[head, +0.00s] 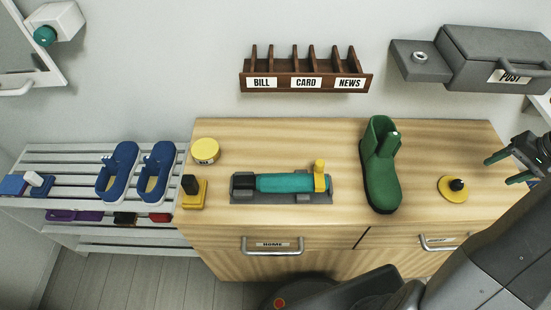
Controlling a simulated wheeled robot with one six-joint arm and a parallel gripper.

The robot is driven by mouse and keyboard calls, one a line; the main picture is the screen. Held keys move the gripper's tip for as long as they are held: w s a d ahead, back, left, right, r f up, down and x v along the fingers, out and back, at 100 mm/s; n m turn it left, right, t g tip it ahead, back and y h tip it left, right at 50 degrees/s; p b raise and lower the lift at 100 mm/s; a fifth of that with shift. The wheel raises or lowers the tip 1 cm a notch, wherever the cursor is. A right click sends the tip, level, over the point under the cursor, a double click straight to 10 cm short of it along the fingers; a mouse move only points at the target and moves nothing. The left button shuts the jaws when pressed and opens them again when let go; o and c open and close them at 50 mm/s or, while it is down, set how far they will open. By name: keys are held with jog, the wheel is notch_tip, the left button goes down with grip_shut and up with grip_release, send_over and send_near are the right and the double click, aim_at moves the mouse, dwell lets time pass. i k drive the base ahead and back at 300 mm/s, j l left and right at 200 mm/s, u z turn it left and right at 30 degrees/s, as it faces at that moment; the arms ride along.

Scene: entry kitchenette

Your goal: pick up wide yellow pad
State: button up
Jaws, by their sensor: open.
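Two yellow pads with black knobs are on the wooden cabinet top. A flat, round yellow pad (447,194) lies at the right, beside the green boot. A smaller, blockier yellow pad (190,203) with a taller black knob sits at the left edge. The round one looks the wider. My gripper (499,171) is at the right edge of the view, open and empty. Its green-tipped fingers point left, to the right of the round pad and apart from it. Its height above the top is hard to tell.
A green boot (381,180) stands upright left of the round pad. A teal cylinder (285,183) lies on a grey base at centre, with a yellow tin (205,150) behind left. A letter rack (305,82) and grey post box (495,60) are on the wall.

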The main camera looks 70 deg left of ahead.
aim_at(195, 193)
jog(key=l+u, duration=0.15)
jog(key=u, duration=0.25)
jog(key=k+l+u, duration=0.15)
jog(key=u, duration=0.25)
jog(key=k+l+u, duration=0.1)
jog(key=u, duration=0.75)
jog(key=i+u, duration=0.1)
jog(key=u, duration=0.35)
jog(key=i+u, duration=0.1)
jog(key=u, duration=0.8)
jog(key=i+u, duration=0.1)
jog(key=u, duration=0.35)
jog(key=l+u, duration=0.15)
jog(key=u, duration=0.3)
